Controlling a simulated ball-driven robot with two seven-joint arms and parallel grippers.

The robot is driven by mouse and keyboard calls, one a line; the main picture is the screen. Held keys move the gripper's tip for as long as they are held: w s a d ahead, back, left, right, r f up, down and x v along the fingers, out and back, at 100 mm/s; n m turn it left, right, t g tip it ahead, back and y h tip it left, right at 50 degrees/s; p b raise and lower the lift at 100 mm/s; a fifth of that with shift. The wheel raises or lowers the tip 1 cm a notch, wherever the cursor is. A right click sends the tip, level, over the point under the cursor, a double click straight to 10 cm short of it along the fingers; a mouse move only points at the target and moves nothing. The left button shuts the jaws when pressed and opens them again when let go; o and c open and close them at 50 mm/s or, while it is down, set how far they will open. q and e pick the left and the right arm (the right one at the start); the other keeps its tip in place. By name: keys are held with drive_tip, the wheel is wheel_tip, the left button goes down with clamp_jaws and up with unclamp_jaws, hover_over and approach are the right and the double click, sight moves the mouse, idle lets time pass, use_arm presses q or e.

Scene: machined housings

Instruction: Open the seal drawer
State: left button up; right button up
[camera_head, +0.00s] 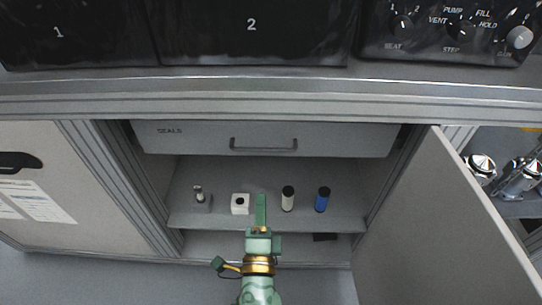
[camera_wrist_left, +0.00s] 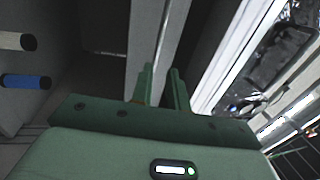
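The seal drawer (camera_head: 200,139), a grey front marked SEALS, sits under the counter edge in the head view and looks shut. Its dark bar handle (camera_head: 263,149) is at the middle of the front. My left gripper (camera_head: 261,197) comes up from the bottom, below the handle in the picture and apart from it. In the wrist view the two fingers of my left gripper (camera_wrist_left: 162,78) stand apart with a narrow gap and nothing clearly held. A light strip shows beyond them; I cannot tell whether it is the handle. My right gripper is out of view.
The shelf below the drawer holds a metal fitting (camera_head: 200,199), a white block (camera_head: 240,204), a black-capped white cylinder (camera_head: 288,200) and a blue cylinder (camera_head: 322,201). An open door panel (camera_head: 430,225) stands at right. Dark control panels (camera_head: 450,30) are above.

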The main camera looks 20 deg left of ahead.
sight(264, 149)
use_arm(q)
drive_tip(key=b+x, duration=0.1)
drive_tip(key=x, duration=1.4)
drive_tip(key=shift+w, duration=0.3)
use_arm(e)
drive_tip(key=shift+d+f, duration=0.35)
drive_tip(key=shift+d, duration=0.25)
use_arm(q)
clamp_jaws()
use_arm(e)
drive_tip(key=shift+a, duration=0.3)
